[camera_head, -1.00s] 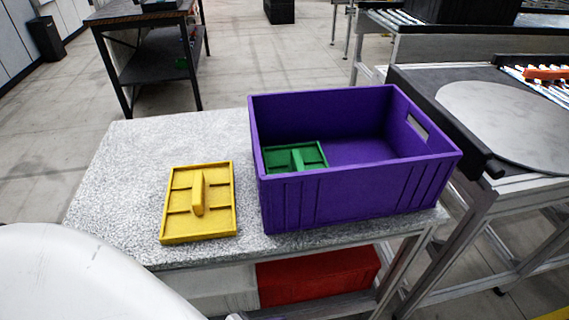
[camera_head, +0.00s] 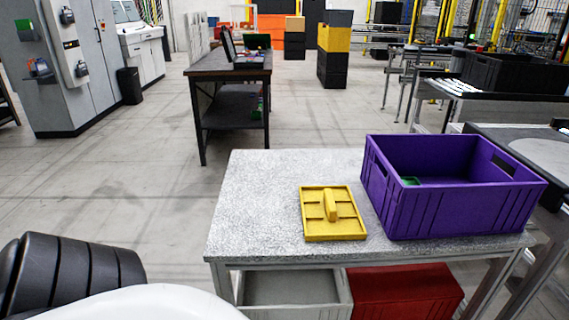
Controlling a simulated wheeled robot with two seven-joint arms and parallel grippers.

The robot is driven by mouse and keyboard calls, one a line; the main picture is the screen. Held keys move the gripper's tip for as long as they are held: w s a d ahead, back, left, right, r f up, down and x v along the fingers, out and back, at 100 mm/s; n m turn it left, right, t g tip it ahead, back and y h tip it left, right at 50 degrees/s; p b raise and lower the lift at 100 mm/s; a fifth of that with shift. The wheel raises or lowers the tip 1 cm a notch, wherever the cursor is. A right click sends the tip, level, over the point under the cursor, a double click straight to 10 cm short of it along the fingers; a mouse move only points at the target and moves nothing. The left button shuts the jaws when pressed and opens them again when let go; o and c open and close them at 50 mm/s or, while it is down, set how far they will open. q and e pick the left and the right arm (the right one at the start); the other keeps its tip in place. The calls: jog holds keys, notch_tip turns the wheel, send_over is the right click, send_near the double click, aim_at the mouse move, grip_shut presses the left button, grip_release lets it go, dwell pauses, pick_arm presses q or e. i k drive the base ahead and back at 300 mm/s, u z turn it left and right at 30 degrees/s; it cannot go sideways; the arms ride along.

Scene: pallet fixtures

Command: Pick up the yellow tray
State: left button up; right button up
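The yellow tray (camera_head: 316,229) lies flat on the speckled grey table (camera_head: 258,192), left of a purple crate (camera_head: 445,213). It is a shallow square with low dividers and an upright handle in its middle. Nothing covers it. A green piece (camera_head: 410,181) shows inside the purple crate, mostly hidden by the crate's near wall. Neither gripper is in view. A dark ribbed part and a white curved part of my own body show at the bottom left.
A grey bin (camera_head: 290,288) and a red bin (camera_head: 405,290) stand on the shelf under the table. A dark workbench (camera_head: 228,75) stands behind. A conveyor with a black crate (camera_head: 511,75) is at the right. The floor at left is clear.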

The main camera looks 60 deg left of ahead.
aim_at(329, 212)
jog(key=k, duration=0.15)
jog(key=u, duration=1.25)
